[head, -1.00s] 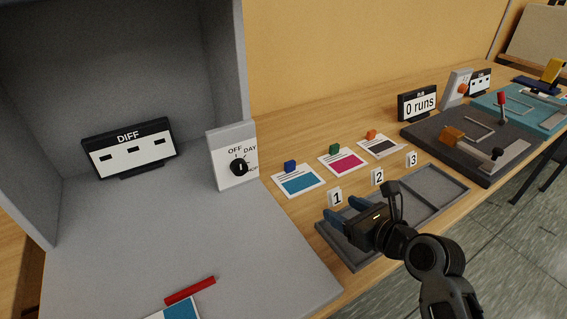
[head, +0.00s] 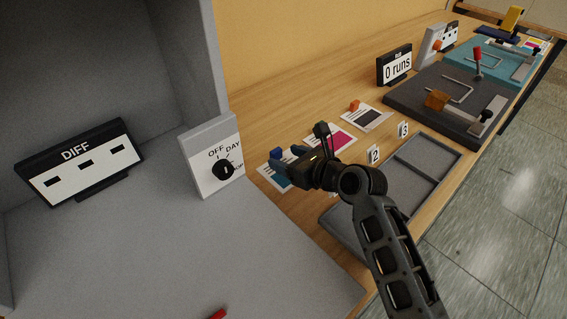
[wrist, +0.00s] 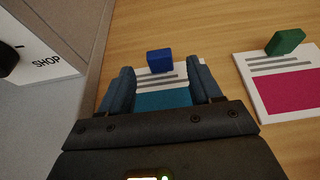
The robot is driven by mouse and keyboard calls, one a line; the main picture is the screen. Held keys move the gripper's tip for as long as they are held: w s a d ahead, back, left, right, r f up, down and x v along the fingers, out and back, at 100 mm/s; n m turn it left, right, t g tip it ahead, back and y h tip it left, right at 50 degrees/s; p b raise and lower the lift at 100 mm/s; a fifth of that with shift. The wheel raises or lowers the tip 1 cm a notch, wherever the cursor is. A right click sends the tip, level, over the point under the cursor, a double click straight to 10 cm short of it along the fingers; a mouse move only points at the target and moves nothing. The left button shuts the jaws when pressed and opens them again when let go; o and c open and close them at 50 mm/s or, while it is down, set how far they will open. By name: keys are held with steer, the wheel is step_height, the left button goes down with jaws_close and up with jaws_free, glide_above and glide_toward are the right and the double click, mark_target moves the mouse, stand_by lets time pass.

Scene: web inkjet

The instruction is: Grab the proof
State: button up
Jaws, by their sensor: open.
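A white card with grey lines and a cyan patch (wrist: 165,98) lies flat on the wooden bench, with a blue block (wrist: 160,60) at its far edge. In the head view the cyan card (head: 270,177) is partly hidden by my gripper. My gripper (wrist: 163,68) is open, its two blue fingers on either side of the card and the block beyond, with nothing held. In the head view my gripper (head: 283,163) is over this card; its height above it is hard to judge. Beside it lies a magenta card (wrist: 288,92) with a green block (wrist: 286,42).
A grey booth wall and an OFF/DAY dial panel (head: 212,160) stand close left of my gripper. A third card (head: 368,118) with an orange block lies further right. A grey compartment tray (head: 420,165) sits in front. A "0 runs" sign (head: 395,66) and a dark press (head: 445,100) stand beyond.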

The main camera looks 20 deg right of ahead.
mark_target(278, 155)
steer(key=shift+x, duration=1.55)
steer(key=c, duration=1.1)
